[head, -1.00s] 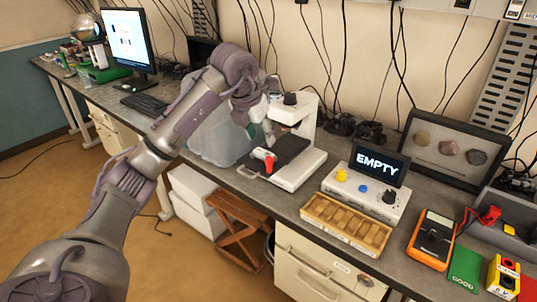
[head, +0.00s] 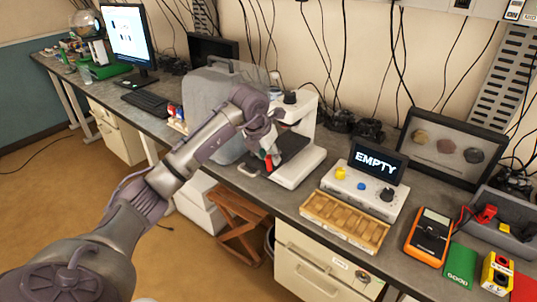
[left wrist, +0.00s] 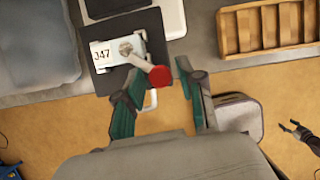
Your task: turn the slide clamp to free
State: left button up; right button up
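The slide clamp's lever, with a red knob (left wrist: 188,75), points right and slightly down from its round pivot in the left wrist view. A slide labelled J47 (left wrist: 103,52) lies on the black stage. In the head view the microscope (head: 305,135) is white, and the red knob (head: 268,162) shows at the stage's front. My left gripper (left wrist: 167,79) is open, its green-padded fingers on either side of the lever's end. My right gripper (left wrist: 291,126) appears small at the right edge, fingers apart.
Right of the microscope are a console reading EMPTY (head: 379,163) and a wooden slotted tray (head: 345,222). A grey case (head: 205,90) stands close behind my left arm. An orange multimeter (head: 428,238) lies further right. The bench's front edge is close to the stage.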

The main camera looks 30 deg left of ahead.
pick_arm(q)
grip_shut()
jog(key=shift+a+m+h+b, duration=0.15)
jog(key=shift+m+h+b, duration=0.25)
jog(key=shift+m, duration=0.4)
jog(key=shift+m+h+b, duration=0.4)
jog(key=shift+m, duration=0.8)
jog(key=m+h, duration=0.1)
jog(key=m, duration=0.2)
jog(key=shift+w+g, duration=0.1)
jog(key=shift+g, duration=0.2)
jog(key=shift+m+g+h, duration=0.4)
jog(key=shift+m, duration=0.9)
